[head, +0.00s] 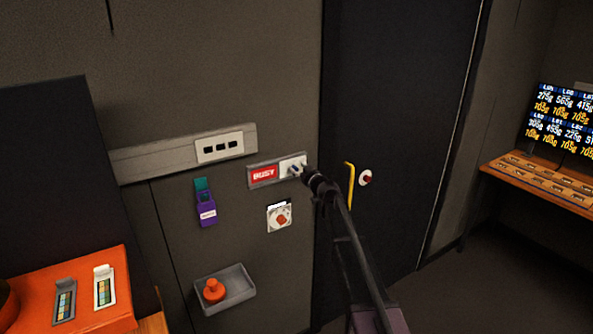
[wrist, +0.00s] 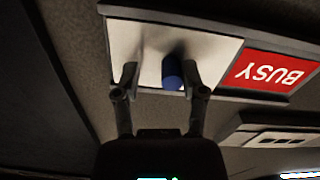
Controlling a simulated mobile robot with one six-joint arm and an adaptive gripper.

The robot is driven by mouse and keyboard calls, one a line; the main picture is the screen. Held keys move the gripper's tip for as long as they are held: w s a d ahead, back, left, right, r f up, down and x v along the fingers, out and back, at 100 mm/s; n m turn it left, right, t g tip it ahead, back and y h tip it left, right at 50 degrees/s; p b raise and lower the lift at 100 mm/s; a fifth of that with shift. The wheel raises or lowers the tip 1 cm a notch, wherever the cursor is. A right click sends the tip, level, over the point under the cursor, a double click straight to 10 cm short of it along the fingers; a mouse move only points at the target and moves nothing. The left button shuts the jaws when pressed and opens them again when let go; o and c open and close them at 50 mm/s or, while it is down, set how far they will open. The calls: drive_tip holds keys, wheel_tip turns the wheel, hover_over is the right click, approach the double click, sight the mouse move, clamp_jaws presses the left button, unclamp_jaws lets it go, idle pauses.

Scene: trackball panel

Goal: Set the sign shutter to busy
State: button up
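The sign (head: 250,184) is a grey frame on the wall. Its red BUSY panel (head: 264,175) shows at the left, and the white shutter (head: 287,161) covers the right part. In the wrist view the picture is turned over, with the BUSY panel (wrist: 270,72) at the right and the white shutter (wrist: 128,45) at the left. A dark blue knob (wrist: 172,72) stands out from the shutter. My gripper (wrist: 161,80) is open, with one finger on each side of the knob. The right finger looks close to it; contact cannot be told.
A grey strip with a white socket plate (head: 220,147) runs above left of the sign. A purple holder (head: 206,205), a dial (head: 279,217) and a grey tray with a red knob (head: 240,285) are below. A dark door with a yellow handle (head: 349,185) is at the right.

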drive_tip(key=shift+s+a, duration=0.1)
drive_tip(key=shift+a, duration=0.15)
drive_tip(key=v, duration=1.2)
drive_tip(key=shift+f, duration=0.15)
idle(0.3)
drive_tip(key=s+f+m+g+h, duration=0.1)
drive_tip(key=s+f+g, duration=0.95)
drive_tip(key=s, duration=0.75)
drive_tip(key=s+d+f+m+g+h, duration=0.2)
drive_tip(key=s+d+f+m+h, duration=0.1)
drive_tip(key=s, duration=0.5)
drive_tip(key=s+d+f+m+g+h, duration=0.3)
drive_tip(key=s+d+f+m+h, duration=0.1)
drive_tip(key=s+d, duration=0.4)
drive_tip(key=shift+s+d+f+h, duration=0.2)
drive_tip(key=shift+s+f+h, duration=0.3)
drive_tip(key=shift+h, duration=0.1)
drive_tip(key=shift+w, duration=0.1)
